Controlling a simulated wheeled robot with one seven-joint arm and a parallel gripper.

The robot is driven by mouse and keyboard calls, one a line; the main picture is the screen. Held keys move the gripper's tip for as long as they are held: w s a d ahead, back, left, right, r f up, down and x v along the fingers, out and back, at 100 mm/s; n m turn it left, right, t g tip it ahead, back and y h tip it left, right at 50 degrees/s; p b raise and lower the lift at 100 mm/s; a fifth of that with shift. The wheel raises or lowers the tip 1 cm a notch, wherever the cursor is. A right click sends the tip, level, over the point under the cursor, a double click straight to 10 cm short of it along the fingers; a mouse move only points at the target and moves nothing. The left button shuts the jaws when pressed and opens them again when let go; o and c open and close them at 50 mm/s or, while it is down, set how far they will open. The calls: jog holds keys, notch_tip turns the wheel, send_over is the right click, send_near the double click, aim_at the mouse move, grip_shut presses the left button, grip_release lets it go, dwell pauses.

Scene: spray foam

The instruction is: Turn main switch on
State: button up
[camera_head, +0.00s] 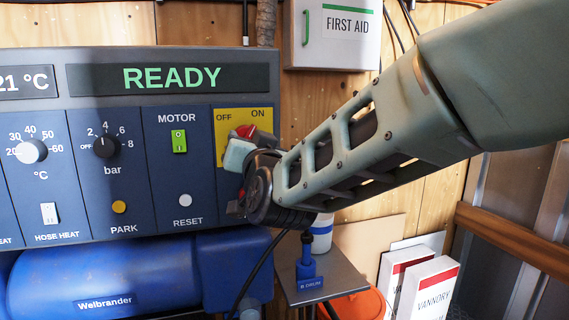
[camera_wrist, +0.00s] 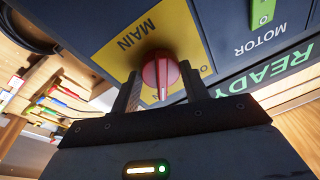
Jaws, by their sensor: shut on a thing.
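The main switch is a red rotary knob (camera_wrist: 161,72) on a yellow plate (camera_wrist: 158,28) lettered MAIN. In the head view the plate (camera_head: 262,128) reads OFF at left and ON at right. The red knob (camera_head: 245,131) is mostly covered there by my gripper (camera_head: 240,148). In the wrist view my gripper (camera_wrist: 161,88) has its fingers on either side of the knob, shut on it. The knob's white line points down in the wrist view, towards the partly hidden lettering on the ON side.
The panel's display (camera_head: 172,78) reads READY. A green motor switch (camera_head: 179,141) and reset button (camera_head: 185,200) lie left of the plate. A first aid box (camera_head: 334,45) hangs above. A small table (camera_head: 345,275) and white boxes (camera_head: 425,290) stand below right.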

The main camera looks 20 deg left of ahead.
jog(key=shift+f+m+t+b, duration=0.1)
jog(key=shift+m+t+b, duration=0.2)
jog(key=shift+m+b, duration=1.2)
jog(key=shift+a+m+h, duration=0.1)
jog(key=shift+m+h, duration=0.2)
jog(key=shift+m, duration=0.1)
jog(key=o, duration=1)
jog(key=b+v, duration=0.2)
jog(key=v, duration=1.5)
jog(key=shift+s, duration=0.25)
